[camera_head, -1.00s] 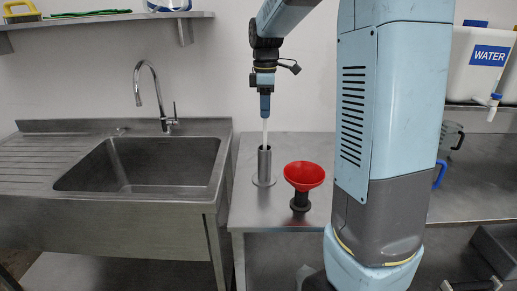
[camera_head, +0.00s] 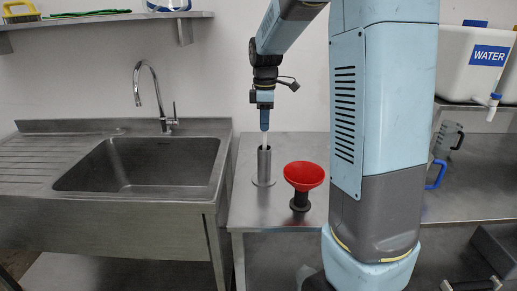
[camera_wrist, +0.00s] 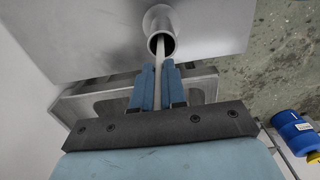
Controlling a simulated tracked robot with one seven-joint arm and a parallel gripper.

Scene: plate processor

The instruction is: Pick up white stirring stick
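The white stirring stick (camera_head: 265,139) stands upright in a tall metal cylinder (camera_head: 264,166) on the steel table. My gripper (camera_head: 264,126) is above the cylinder and points straight down, with the stick's upper part between its fingers. In the wrist view, the blue fingers (camera_wrist: 159,85) lie on both sides of the stick (camera_wrist: 158,58), with narrow gaps beside it. The gripper looks open around the stick. The stick's lower end is hidden inside the cylinder (camera_wrist: 160,22).
A red funnel (camera_head: 304,175) on a dark stand is just right of the cylinder. A sink (camera_head: 130,163) with a tap (camera_head: 150,85) lies to the left. A water container (camera_head: 480,70) and jugs (camera_head: 436,174) are at the right. The table in front of the cylinder is clear.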

